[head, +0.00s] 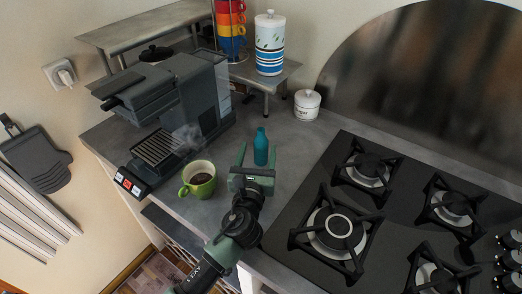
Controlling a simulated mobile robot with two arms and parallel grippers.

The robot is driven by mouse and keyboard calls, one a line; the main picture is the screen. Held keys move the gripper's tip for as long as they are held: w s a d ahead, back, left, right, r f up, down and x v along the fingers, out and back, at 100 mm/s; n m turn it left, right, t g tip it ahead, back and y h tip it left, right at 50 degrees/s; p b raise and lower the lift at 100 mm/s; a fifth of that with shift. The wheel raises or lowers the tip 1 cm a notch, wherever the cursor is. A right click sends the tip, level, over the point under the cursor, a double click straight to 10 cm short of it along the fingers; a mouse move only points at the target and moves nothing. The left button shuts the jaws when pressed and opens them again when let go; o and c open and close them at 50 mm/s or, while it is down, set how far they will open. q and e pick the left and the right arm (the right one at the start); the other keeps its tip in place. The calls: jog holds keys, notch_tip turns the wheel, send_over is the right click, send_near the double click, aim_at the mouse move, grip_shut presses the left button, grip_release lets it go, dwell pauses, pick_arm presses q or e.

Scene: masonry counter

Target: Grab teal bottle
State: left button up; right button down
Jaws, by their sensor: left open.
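The teal bottle (261,148) stands upright on the grey counter, between the coffee machine and the stove. My left gripper (257,158) is open right at the bottle. One finger shows to the left of the bottle and the other to its right. The gripper's palm is in front of the bottle and hides its base. I cannot tell whether the fingers touch it. My right gripper is not in view.
A green mug (200,181) with dark liquid stands just left of my gripper. A coffee machine (172,100) is behind it. A black gas stove (292,226) fills the right. A small white lidded jar (307,105) stands farther back.

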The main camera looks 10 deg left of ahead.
pick_arm(q)
jog(key=w, duration=0.6)
jog(key=shift+f, duration=0.15)
jog(key=shift+s, duration=0.1)
grip_shut()
